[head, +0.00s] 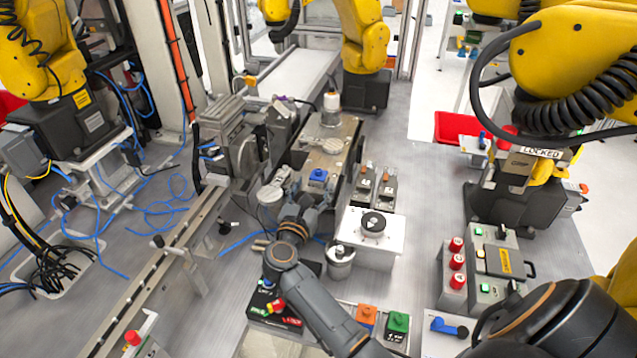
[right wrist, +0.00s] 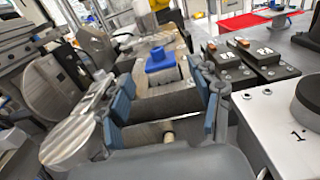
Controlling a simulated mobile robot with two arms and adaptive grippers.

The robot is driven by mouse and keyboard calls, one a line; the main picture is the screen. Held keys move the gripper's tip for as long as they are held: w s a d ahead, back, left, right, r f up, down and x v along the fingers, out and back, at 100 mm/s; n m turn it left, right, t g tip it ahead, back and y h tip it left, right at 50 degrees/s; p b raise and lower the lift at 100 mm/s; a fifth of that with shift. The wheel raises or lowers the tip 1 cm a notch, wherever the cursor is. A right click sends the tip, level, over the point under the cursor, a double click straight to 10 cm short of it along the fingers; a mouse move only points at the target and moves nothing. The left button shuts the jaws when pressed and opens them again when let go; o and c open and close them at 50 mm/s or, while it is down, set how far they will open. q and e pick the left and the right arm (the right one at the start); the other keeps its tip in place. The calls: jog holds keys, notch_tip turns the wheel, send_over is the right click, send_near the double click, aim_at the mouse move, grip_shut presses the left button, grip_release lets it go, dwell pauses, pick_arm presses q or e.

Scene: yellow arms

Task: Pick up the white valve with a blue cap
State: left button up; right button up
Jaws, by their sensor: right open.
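A small part with a blue cap (head: 318,176) sits at the near end of a metal fixture in the head view. The same blue cap (right wrist: 160,61) stands upright, centred beyond the fingers in the right wrist view. A white valve body beneath it cannot be made out clearly. My right gripper (head: 306,190) is at the near side of the blue cap. In the right wrist view its two blue-padded fingers (right wrist: 168,98) are spread apart with nothing held between them. My left gripper is not in view.
A white box with a black dial (head: 372,225) and dark labelled blocks (head: 375,186) stand close on the right. Grey machinery (head: 232,140) crowds the left. A metal cup (head: 340,260) is near my wrist. A white box with a blue lever (head: 450,328) is at the lower right.

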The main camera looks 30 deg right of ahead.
aim_at(316, 182)
jog(key=x, duration=0.5)
jog(key=shift+s, duration=0.1)
jog(key=shift+a, duration=0.1)
jog(key=c, duration=1.3)
